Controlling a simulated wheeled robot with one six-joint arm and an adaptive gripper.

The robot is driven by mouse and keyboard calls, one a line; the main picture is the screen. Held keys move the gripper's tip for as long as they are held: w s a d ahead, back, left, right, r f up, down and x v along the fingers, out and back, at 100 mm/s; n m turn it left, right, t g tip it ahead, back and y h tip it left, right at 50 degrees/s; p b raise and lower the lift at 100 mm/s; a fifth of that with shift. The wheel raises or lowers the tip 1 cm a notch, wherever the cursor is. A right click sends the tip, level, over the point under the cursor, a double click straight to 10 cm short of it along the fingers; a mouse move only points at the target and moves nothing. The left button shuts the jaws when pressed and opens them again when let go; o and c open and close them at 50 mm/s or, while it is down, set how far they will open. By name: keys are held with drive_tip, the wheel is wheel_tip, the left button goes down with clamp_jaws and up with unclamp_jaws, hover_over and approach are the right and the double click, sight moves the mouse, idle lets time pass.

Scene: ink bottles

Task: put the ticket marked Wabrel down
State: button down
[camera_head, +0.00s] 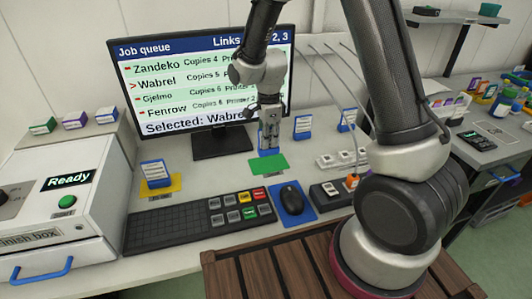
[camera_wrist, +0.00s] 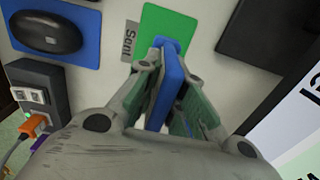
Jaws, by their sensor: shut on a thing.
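My gripper (camera_head: 268,138) is shut on a blue-based ticket (camera_head: 268,152); the wrist view shows the ticket (camera_wrist: 173,85) edge-on between the two fingers. Its writing is hidden, so I cannot read the name Wabrel on it. The ticket is upright over the near-left part of the green mat (camera_head: 270,166) in the head view. In the wrist view the green mat (camera_wrist: 170,22) lies beyond the ticket's end, beside a label reading "Sent" (camera_wrist: 129,42). I cannot tell whether the ticket's base touches the mat.
The monitor (camera_head: 135,70) behind shows "Selected: Wabrel". Another ticket (camera_head: 155,172) stands on a yellow mat (camera_head: 165,189) at left; two more, one (camera_head: 302,127) and another (camera_head: 347,120), stand behind at right. The keyboard (camera_head: 172,219) and mouse (camera_head: 291,199) are in front.

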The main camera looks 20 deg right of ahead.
sight(269, 150)
drive_tip(key=shift+f, duration=2.15)
drive_tip(key=shift+f, duration=0.1)
drive_tip(key=shift+f, duration=0.15)
drive_tip(key=c, duration=1.5)
unclamp_jaws()
